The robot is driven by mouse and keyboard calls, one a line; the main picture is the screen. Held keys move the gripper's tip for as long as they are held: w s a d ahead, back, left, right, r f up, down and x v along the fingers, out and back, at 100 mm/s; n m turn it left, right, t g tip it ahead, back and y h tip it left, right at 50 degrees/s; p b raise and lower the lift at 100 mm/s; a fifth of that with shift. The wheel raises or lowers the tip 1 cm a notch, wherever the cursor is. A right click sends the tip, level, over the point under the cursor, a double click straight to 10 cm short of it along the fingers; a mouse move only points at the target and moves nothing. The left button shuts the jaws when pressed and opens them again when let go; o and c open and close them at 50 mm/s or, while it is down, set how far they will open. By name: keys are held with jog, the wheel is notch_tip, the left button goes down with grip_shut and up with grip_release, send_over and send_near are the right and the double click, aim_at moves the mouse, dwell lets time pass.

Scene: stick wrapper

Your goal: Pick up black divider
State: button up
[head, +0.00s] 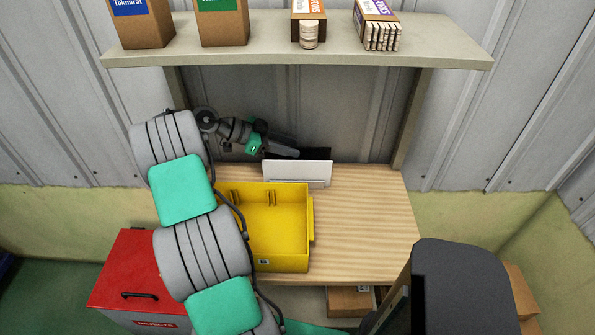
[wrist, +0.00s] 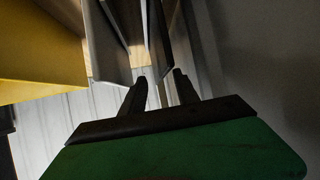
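The black divider (head: 317,154) stands upright at the back of the wooden table, mostly hidden behind a white panel (head: 297,174). In the wrist view a dark upright panel (wrist: 157,42), which looks like the divider, lies just beyond my fingertips, its near end in line with the gap between them. My gripper (wrist: 160,77) is open, with a clear gap between its two dark fingers and nothing held. In the head view my gripper (head: 287,151) is at the left end of the divider. I cannot tell whether the fingertips touch it.
A yellow bin (head: 309,250) stands in front of the white panel and also shows in the wrist view (wrist: 35,50). A shelf (head: 270,48) with boxes hangs above. A red-topped box (head: 125,265) is at left. The table's right side (head: 365,220) is clear.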

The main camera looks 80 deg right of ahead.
jog(key=shift+s+d+f+b, duration=0.3)
jog(key=shift+s, duration=0.3)
grip_shut()
dwell(1.0)
